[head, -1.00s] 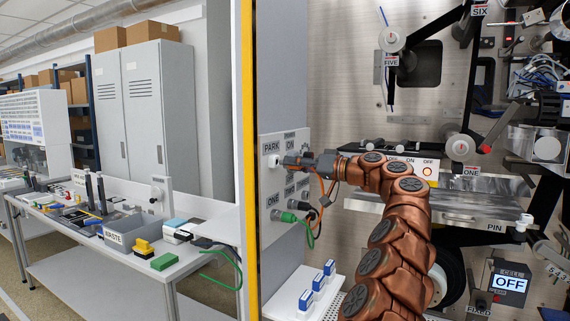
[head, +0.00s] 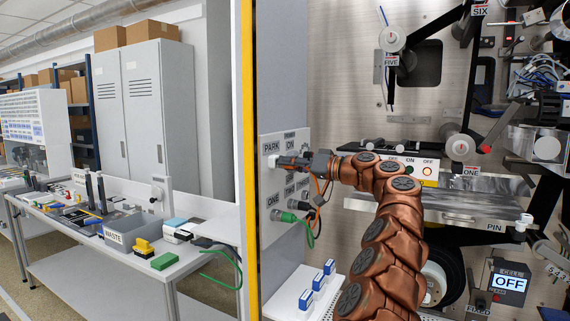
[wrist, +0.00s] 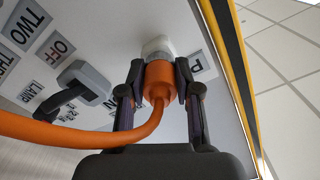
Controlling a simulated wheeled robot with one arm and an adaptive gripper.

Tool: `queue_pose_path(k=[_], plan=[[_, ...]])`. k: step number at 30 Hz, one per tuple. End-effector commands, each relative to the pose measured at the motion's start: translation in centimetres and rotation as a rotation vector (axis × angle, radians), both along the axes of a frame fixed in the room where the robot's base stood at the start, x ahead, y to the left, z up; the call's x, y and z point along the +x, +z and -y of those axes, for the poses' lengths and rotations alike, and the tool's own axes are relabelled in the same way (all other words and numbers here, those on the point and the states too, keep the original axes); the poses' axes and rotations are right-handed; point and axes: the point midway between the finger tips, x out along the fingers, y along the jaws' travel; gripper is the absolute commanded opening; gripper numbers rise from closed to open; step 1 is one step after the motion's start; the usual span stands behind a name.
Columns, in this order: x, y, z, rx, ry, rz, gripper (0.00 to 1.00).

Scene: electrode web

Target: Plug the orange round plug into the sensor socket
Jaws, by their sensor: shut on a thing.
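The orange round plug (wrist: 158,80) sits between the fingers of my gripper (wrist: 160,72) in the wrist view, with a thick orange cable curving off to the left. Its front end meets a white round socket (wrist: 157,46) on the panel, beside a label starting with P. I cannot tell how deep the plug is in it. In the head view my gripper (head: 287,161) is at the grey socket panel (head: 267,243), next to the PARK label. The fingers hide most of the plug there. I cannot make out a sensor label in either view.
A green plug (head: 289,217) with a green cable is lower on the panel. A yellow post (head: 249,160) edges the panel. Blue-and-white blocks (head: 318,282) stand on a shelf below.

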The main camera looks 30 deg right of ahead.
Motion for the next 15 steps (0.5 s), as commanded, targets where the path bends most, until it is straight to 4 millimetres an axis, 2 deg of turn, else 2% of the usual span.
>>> queue_pose_path(k=[15], plan=[[0.73, 0.03, -0.45, 0.0, 0.0, 0.0, 0.0]])
